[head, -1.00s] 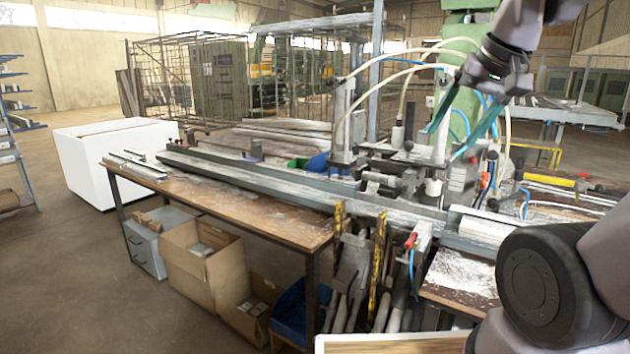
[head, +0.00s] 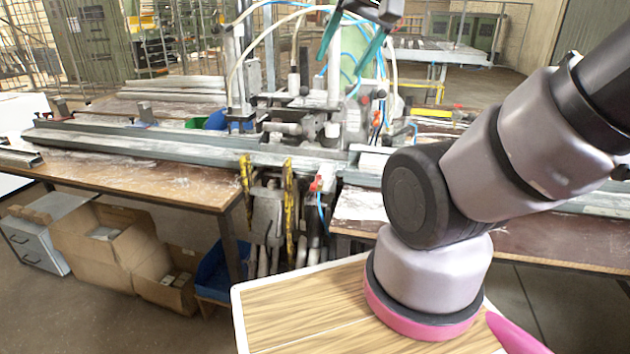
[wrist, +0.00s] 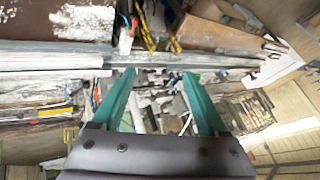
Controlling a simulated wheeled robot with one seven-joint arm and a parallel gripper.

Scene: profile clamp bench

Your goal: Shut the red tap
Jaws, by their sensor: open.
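The red tap (head: 316,184) is small and sits at the front edge of the bench, below the clamp rig, with a blue hose hanging beside it. Its handle's exact angle is too small to tell. My gripper (head: 350,42) has two teal fingers and is at the top of the head view, well above the tap and apart from it. In the wrist view my gripper (wrist: 158,75) is open, with nothing held between the fingers. A small red patch beside a blue hose shows near the top of that view, but I cannot tell its shape.
A long metal profile (head: 190,150) lies along the bench. The clamp rig (head: 325,125) with its looping hoses (head: 237,70) stands behind the tap. Yellow bars (head: 289,200) and hanging tools stand left of it. Cardboard boxes (head: 105,245) and a blue bin (head: 213,275) sit below.

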